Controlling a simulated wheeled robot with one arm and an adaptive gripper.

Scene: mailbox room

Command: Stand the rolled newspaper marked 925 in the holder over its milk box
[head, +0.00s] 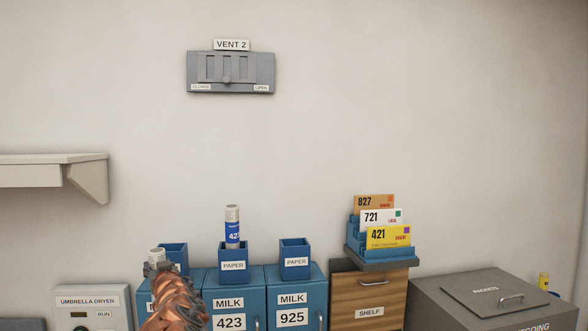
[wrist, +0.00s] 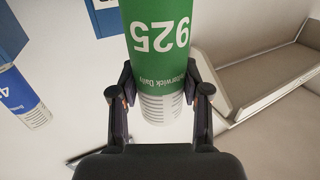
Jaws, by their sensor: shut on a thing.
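The newspaper marked 925 (wrist: 158,60) is a roll with a green label, between the two fingers of my gripper (wrist: 160,85) in the wrist view. My gripper is shut on it; its number reads upside down there. In the head view my gripper (head: 160,267) is at the lower left, in front of the leftmost holder, with a pale roll end showing above it. The 925 milk box (head: 292,300) is blue, right of the 423 box. The holder over it (head: 295,261), a blue open-topped cup labelled PAPER, looks empty.
A blue-labelled roll (head: 232,228) stands in the holder (head: 233,264) over the 423 milk box (head: 230,302). A card rack (head: 383,255) stands on a wooden shelf cabinet (head: 368,290) at right, beside a grey packets box (head: 480,295).

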